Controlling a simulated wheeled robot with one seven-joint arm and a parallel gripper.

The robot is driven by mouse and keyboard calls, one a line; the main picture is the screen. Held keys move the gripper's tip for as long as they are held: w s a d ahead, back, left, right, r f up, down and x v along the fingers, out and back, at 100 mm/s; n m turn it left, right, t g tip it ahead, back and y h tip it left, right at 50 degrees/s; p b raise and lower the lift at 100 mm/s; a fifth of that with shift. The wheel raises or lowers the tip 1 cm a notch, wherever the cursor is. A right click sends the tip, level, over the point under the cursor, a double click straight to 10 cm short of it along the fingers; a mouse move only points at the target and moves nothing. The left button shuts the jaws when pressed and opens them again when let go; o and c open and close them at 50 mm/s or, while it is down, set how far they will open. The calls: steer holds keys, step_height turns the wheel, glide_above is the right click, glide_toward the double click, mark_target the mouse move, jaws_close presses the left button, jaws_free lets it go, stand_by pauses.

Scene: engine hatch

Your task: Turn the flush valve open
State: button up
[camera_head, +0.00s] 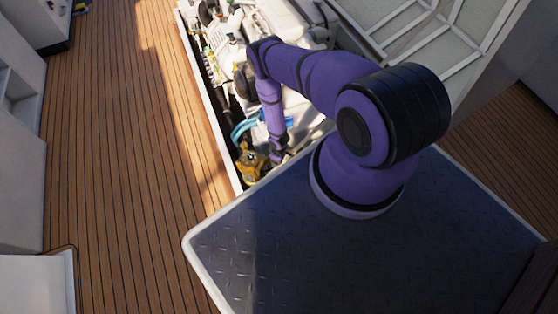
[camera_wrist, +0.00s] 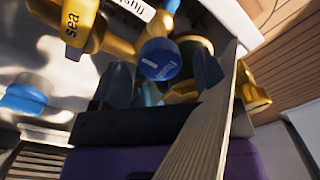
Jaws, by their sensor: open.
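In the wrist view a yellow-brass valve body with pipes fills the top. One yellow part (camera_wrist: 72,28) carries the word "sea". A white label (camera_wrist: 137,8) on a neighbouring part appears upside down and seems to read "flush". A round blue cap (camera_wrist: 160,60) with a white mark sits below that label. My gripper (camera_wrist: 160,82) is open, with one dark finger on each side of the blue cap's lower edge. I cannot tell whether they touch it. In the head view the brass valve assembly (camera_head: 250,165) stands just left of my gripper (camera_head: 277,157), which is small there.
A grey-brown wall edge (camera_wrist: 205,130) crosses the wrist view close to my gripper's right side. Another blue part (camera_wrist: 25,98) shows at left. In the head view blue hoses (camera_head: 246,127) and the white engine (camera_head: 272,22) lie in the hatch. Wooden deck (camera_head: 110,150) is clear at left.

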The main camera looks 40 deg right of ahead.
step_height(320, 180, up, 10)
steer(key=shift+f, duration=0.15)
steer(key=shift+w, duration=0.1)
stand_by(0.6)
